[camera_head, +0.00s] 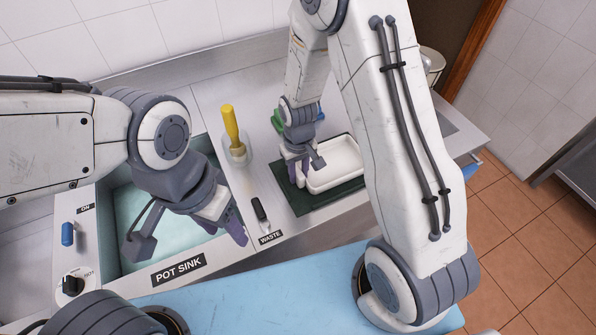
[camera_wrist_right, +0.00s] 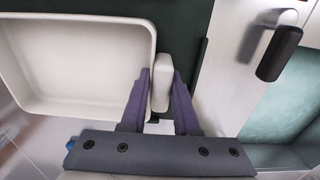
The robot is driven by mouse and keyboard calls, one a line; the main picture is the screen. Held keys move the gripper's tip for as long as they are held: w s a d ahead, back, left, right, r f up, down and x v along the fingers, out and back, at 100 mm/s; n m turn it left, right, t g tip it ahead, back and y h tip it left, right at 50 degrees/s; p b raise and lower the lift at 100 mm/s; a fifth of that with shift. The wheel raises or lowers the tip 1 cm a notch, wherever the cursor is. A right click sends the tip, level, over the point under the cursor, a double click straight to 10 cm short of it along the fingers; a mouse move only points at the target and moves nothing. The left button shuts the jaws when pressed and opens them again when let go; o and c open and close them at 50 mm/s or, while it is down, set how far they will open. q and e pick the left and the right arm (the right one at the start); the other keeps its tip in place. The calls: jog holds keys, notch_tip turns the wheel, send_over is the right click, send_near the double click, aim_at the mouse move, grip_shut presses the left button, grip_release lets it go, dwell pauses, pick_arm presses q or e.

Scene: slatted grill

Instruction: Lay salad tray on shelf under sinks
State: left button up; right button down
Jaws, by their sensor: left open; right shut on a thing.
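The white salad tray (camera_head: 338,166) is a shallow, empty rectangle over a dark green mat, right of the pot sink (camera_head: 150,222); I cannot tell whether it touches the mat. In the right wrist view the tray (camera_wrist_right: 85,65) has a white grip tab (camera_wrist_right: 162,75) on its side. My right gripper (camera_head: 300,172) is shut on that tab, with one purple finger on each side (camera_wrist_right: 160,88). My left gripper (camera_head: 238,232) is open and empty above the front right corner of the pot sink. The shelf under the sinks is not in view.
The dark green mat (camera_head: 318,202) lies under the tray. A yellow-handled tool (camera_head: 231,130) stands behind the left gripper. A black lever (camera_head: 260,211) rises near the WASTE label (camera_head: 270,238). A blue surface (camera_head: 285,290) lies in front. Tiled floor (camera_head: 520,230) is open at right.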

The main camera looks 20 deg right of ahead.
jog(key=shift+f, duration=0.1)
jog(key=c, duration=1.1)
grip_release()
jog(key=shift+f, duration=0.1)
jog(key=o, duration=0.4)
jog(key=shift+o, duration=0.2)
